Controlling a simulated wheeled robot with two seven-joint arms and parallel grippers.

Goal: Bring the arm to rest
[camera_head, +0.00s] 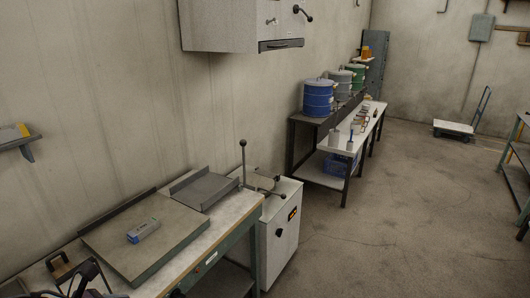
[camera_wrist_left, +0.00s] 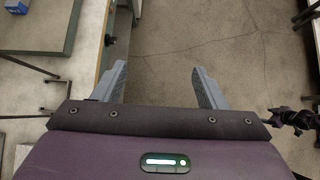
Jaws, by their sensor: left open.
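My left gripper (camera_wrist_left: 160,84) shows in the left wrist view with its two grey fingers spread wide apart. Nothing is between them; bare concrete floor lies beyond, with the workbench edge to the left. In the head view, dark parts at the bottom left corner, over the near end of the workbench (camera_head: 210,238), may be my arm; the fingers cannot be made out there. My right gripper is not seen for certain in either view. No ladle can be made out.
A blue-grey box (camera_head: 143,230) lies on a flat plate (camera_head: 172,250) on the bench. A white cabinet (camera_head: 283,235) with levers stands beyond it. Blue (camera_head: 318,98), grey and green drums stand on a farther table.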

